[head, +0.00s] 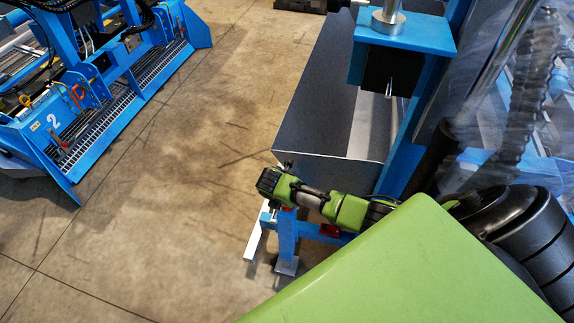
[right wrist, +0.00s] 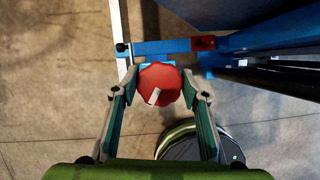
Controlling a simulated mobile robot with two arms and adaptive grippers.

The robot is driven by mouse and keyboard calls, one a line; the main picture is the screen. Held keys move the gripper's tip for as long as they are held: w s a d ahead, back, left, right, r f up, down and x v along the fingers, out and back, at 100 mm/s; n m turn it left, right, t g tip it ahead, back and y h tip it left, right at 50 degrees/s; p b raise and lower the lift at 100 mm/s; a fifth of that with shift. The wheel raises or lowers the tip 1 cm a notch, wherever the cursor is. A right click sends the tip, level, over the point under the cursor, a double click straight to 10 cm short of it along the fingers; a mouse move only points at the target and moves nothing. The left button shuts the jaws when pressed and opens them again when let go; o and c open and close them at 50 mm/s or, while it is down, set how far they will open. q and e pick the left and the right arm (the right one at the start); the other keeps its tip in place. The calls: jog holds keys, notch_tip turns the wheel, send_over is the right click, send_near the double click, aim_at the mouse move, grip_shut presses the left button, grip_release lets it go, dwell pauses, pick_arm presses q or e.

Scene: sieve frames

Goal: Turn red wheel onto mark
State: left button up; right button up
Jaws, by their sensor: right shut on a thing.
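In the right wrist view the red wheel (right wrist: 168,74) is a round knob with a scalloped rim, and a short white stripe (right wrist: 154,97) on its face points to the lower left. My right gripper (right wrist: 161,86) is shut on the wheel, one finger on its left side and one on its right. In the head view my green right wrist (head: 310,198) hangs over the low blue frame, and the fingers and wheel are mostly hidden there. I cannot make out a separate fixed mark beside the wheel. My left gripper is not in view.
A blue beam (right wrist: 165,48) with a red block (right wrist: 204,43) runs just beyond the wheel. A large grey metal trough (head: 320,125) and a blue upright (head: 405,150) stand close by. A blue machine (head: 120,85) is at upper left. The concrete floor (head: 190,170) between is clear.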

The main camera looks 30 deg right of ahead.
jog(key=m+g, duration=0.1)
jog(key=m, duration=0.2)
jog(key=m+g, duration=0.1)
jog(key=m, duration=0.1)
jog(key=shift+m+h, duration=0.3)
jog(key=shift+m, duration=0.1)
jog(key=shift+o, duration=0.2)
jog(key=m+g+b, duration=0.1)
jog(key=m, duration=0.2)
jog(key=shift+f, duration=0.1)
jog(key=shift+m+g+b, duration=0.6)
jog(key=shift+m, duration=0.7)
jog(key=shift+s+y, duration=0.1)
jog(key=shift+y, duration=0.3)
jog(key=o, duration=1.1)
